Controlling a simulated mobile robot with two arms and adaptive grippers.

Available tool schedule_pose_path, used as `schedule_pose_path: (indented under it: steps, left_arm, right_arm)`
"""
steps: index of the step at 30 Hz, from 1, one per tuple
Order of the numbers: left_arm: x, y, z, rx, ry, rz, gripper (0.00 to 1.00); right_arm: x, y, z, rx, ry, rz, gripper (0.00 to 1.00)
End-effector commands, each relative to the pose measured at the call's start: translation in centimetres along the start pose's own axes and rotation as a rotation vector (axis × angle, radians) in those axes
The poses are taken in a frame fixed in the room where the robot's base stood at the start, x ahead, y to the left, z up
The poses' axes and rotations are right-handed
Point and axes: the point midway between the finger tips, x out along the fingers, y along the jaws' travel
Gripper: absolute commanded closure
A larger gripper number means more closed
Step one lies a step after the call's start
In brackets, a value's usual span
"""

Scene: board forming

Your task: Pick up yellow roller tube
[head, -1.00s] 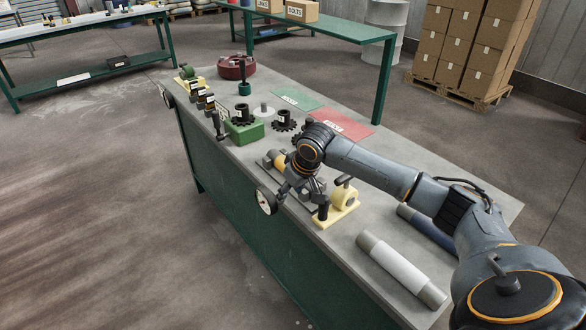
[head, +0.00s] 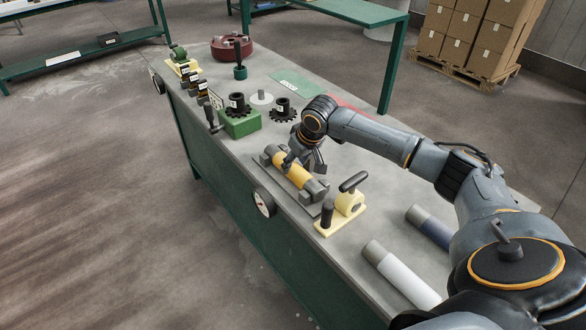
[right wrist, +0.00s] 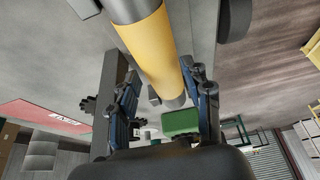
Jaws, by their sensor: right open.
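The yellow roller tube (head: 292,169) lies in a dark grey holder on the bench, with grey ends. It also shows large in the right wrist view (right wrist: 150,52), running from the top edge down between the fingers. My left gripper is in neither view.
A cream toggle clamp (head: 343,208) stands close beside the holder. A white tube (head: 400,277) and a blue tube (head: 430,227) lie nearer. A green block (head: 240,124) and black gears (head: 283,109) stand farther back. A round dial (head: 264,203) is on the bench's side.

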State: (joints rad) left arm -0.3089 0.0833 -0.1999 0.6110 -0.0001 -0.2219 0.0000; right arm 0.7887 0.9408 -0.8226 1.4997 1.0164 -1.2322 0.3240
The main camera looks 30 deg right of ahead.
Motion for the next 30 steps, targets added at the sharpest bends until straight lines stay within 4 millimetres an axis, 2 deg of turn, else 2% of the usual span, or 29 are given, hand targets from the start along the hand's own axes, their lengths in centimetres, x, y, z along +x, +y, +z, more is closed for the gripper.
schedule_pose_path:
  steps: [2, 6, 15, 22, 23, 30]
  left_arm:
    - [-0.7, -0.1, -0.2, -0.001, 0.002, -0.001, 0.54]
    - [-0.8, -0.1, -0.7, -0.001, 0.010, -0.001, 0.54]
    - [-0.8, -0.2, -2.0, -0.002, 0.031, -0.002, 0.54]
    - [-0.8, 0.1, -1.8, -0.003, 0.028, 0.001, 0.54]
    - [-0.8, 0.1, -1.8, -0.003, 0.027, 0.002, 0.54]
    - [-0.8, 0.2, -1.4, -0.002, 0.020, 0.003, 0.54]
  right_arm:
    - [1.1, 0.0, 0.6, 0.000, -0.006, 0.001, 0.51]
    - [2.9, -0.1, 0.5, -0.001, -0.002, 0.000, 0.51]
    - [3.4, 0.0, 0.6, -0.002, 0.000, 0.000, 0.51]
    - [3.4, 0.0, 0.5, -0.002, 0.000, 0.000, 0.98]
    - [3.4, 0.0, 0.5, -0.002, 0.000, 0.000, 1.00]
    - [3.3, 0.0, 0.3, -0.001, 0.005, 0.000, 1.00]
